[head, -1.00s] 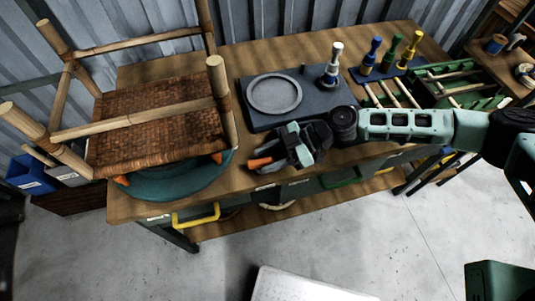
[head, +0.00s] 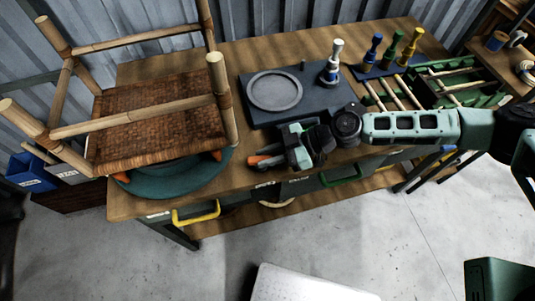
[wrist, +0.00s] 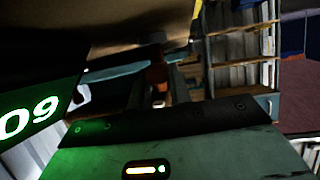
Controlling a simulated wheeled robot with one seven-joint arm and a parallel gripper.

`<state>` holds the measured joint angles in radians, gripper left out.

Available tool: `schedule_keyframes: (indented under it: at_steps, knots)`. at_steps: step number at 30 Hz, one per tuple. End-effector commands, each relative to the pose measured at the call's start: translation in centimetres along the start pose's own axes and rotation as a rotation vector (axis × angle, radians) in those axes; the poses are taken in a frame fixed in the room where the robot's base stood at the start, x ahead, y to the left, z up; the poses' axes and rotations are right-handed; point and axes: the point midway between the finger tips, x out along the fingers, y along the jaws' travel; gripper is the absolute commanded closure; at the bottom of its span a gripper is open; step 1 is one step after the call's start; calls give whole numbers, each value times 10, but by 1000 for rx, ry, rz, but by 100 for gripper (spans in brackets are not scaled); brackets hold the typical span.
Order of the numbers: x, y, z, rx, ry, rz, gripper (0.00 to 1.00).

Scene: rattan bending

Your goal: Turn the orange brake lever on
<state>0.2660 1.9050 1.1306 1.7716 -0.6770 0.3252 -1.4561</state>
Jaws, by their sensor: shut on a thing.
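My gripper (head: 272,157) is over the front edge of the workbench, just right of the round teal turntable (head: 150,187). Orange shows at its fingertips in the head view, where the orange brake lever (head: 262,158) is partly covered by the fingers. In the wrist view, an orange piece (wrist: 157,76) sits between the dark fingers, with a teal edge beside it. My gripper is shut on this lever. The lever's exact angle is hard to tell.
A dark plate with a grey ring (head: 274,91) lies behind my gripper. Several colored-handled tools (head: 390,50) and a green tray (head: 465,85) are to the right. Yellow (head: 196,214) and green (head: 341,176) drawer handles stick out below the bench.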

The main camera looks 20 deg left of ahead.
Motion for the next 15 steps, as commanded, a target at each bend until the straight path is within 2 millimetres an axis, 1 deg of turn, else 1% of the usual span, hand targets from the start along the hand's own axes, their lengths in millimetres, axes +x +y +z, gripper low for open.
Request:
schedule_keyframes:
  at_steps: [15]
  knots:
    - [2,-12,-5,174,-3,417,100]
